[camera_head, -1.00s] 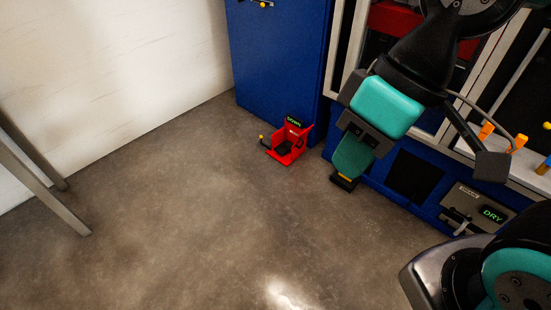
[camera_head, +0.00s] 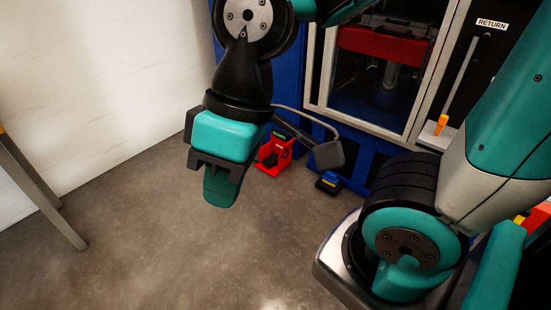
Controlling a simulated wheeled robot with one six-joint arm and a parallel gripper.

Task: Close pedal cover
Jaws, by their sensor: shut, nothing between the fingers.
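The red pedal unit (camera_head: 279,159) stands on the floor at the foot of the blue cabinet, with a green-lettered label on top. Its red panel stands upright and a dark pedal shows in front of it, so the cover looks open. My arm hides part of its left side. My gripper (camera_head: 219,192) is shut and empty, pointing down in front of and to the left of the red unit. It looks apart from the unit, but the depth gap is hard to judge.
A blue and black pedal unit (camera_head: 328,183) with a yellow mark sits on the floor to the right of the red one. Grey metal legs (camera_head: 45,190) stand at the far left by the white wall (camera_head: 90,80). Open floor (camera_head: 140,240) lies at the front left.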

